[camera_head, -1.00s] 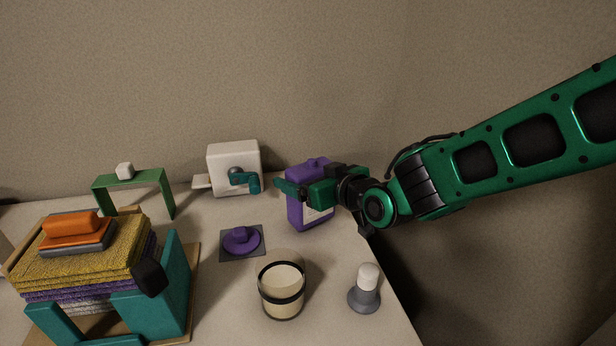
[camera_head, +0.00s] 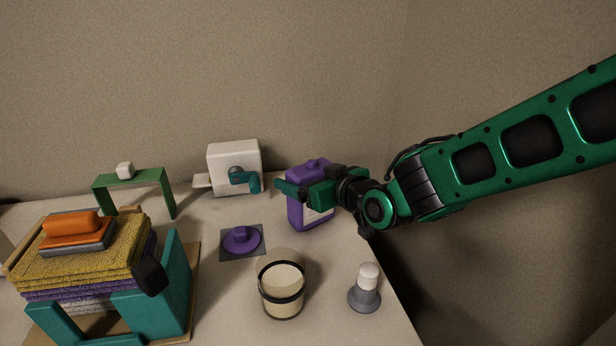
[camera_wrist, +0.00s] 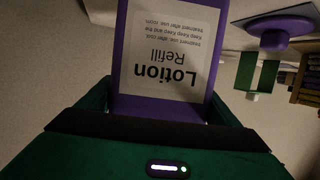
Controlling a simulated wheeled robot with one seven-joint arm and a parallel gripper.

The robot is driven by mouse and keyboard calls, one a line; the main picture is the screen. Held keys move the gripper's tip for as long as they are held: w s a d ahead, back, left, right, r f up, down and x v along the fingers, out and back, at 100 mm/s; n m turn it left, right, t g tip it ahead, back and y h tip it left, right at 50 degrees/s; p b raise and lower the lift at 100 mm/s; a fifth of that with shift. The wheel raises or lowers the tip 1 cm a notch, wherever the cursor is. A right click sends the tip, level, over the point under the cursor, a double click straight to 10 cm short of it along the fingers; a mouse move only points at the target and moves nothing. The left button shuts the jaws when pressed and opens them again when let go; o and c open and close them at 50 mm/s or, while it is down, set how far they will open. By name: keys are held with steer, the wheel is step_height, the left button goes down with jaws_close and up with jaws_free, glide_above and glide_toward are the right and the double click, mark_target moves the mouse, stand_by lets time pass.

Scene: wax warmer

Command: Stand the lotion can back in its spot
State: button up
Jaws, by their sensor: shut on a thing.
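The lotion can is a purple container (camera_head: 305,212) with a white label and a purple cap, upright at the back right of the table. In the wrist view its label reads "Lotion Refill" (camera_wrist: 170,55), upside down. My gripper (camera_head: 308,190) reaches in from the right and is shut on the can, with its fingers on either side of it. I cannot tell whether the can's base touches the table. A dark square pad (camera_head: 229,252) with a purple round knobbed piece (camera_head: 241,239) on it lies left of the can.
A white box with a teal handle (camera_head: 233,166) stands behind, left of the can. A cream jar with black bands (camera_head: 282,290) and a grey-and-white stand (camera_head: 365,290) are in front. A green arch (camera_head: 134,180) and a towel rack (camera_head: 180,290) are at left.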

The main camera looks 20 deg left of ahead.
steer(key=shift+f, duration=0.4)
stand_by(0.3)
steer(key=o, duration=1.7)
steer(key=shift+o, duration=0.2)
steer(key=shift+d, duration=0.1)
steer(key=v, duration=0.8)
stand_by(0.4)
stand_by(0.4)
